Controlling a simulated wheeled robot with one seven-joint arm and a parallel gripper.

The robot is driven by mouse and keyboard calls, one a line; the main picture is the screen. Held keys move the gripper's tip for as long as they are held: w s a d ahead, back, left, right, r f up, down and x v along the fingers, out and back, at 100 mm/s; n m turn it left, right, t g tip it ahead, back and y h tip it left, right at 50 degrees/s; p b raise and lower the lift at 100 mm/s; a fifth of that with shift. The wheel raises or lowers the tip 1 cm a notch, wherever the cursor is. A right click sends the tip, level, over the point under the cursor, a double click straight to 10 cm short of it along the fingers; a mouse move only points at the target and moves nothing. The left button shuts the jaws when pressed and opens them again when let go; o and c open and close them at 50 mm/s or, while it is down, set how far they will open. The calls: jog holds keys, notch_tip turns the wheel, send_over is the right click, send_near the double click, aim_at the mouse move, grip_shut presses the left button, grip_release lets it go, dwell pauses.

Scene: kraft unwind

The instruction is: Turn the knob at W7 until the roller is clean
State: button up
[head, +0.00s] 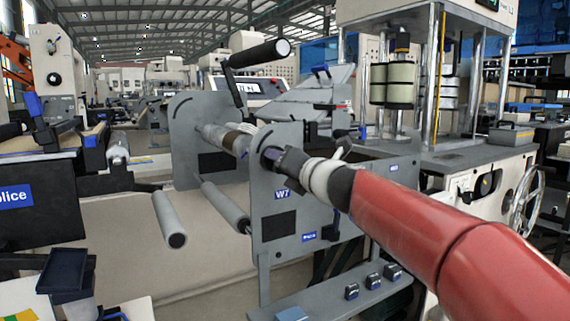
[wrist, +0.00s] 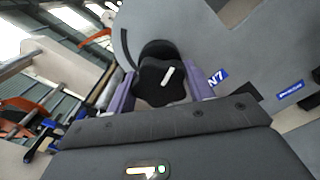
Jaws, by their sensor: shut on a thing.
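The W7 stand is a grey metal frame with a blue W7 label (head: 282,195) on its near side plate (head: 275,240). In the wrist view the black lobed knob (wrist: 160,82) with a white mark sits between the purple fingers of my gripper (wrist: 158,90), which is shut on it. In the head view my gripper (head: 283,163) reaches the near plate from the right and mostly hides the knob. The roller (head: 225,137) runs between the two side plates, grey with a brownish band on it. Its near end is hidden behind the near plate.
A black-handled crank (head: 255,54) rises above the stand. Two grey rollers stick out lower down, one at the left (head: 169,220). A shelf with small blocks (head: 350,292) lies below my arm. A press with a handwheel (head: 527,200) stands at the right.

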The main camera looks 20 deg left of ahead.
jog(key=o, duration=1)
jog(key=shift+d, duration=0.1)
jog(key=b+v, duration=0.1)
jog(key=v, duration=0.6)
